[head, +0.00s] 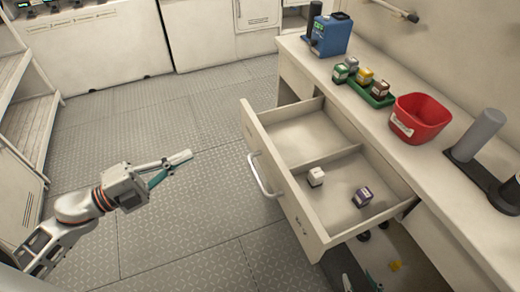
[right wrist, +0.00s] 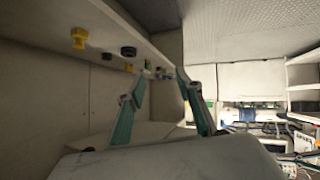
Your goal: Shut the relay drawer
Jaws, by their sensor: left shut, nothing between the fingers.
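The relay drawer (head: 318,225) stands pulled out from the white counter. A divider splits its inside into two compartments. A white relay block (head: 316,177) and a dark purple one (head: 362,197) lie in the nearer compartment; the farther one is empty. A bar handle (head: 262,178) is on the drawer front. My left gripper (head: 188,156) is shut and empty over the floor, left of the handle and apart from it. My right gripper (head: 361,284) shows only its fingertips at the bottom edge, below the drawer; its fingers are apart in the right wrist view (right wrist: 162,74).
On the counter (head: 460,205) stand a blue device (head: 331,35), a green tray (head: 378,98) with several relay blocks, a red bin (head: 420,117) and a grey cylinder (head: 480,134). Shelves (head: 30,120) stand at left. The floor (head: 180,225) left of the drawer is clear.

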